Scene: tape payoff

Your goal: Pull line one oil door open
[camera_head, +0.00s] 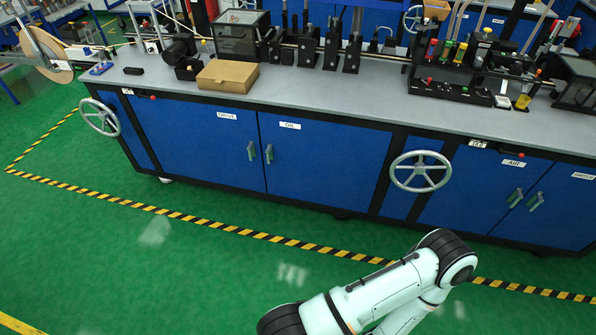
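The oil door (325,165) is a blue panel in the front of the long grey-topped bench, with a white label (290,126) reading OIL near its upper left. Its small green handle (268,153) stands upright at the door's left edge. The door looks shut, flush with the panel beside it. One of my arms, pale green with black joints, reaches in at the bottom right, below and to the right of the door. Neither of my grippers shows, and nothing touches the handle.
The drive door (200,145), with its own green handle (250,151), is left of the oil door. Handwheels (420,187) (100,117) stick out from the bench front. A cardboard box (228,76) lies on top. Green floor with a striped line (215,223) is clear before the doors.

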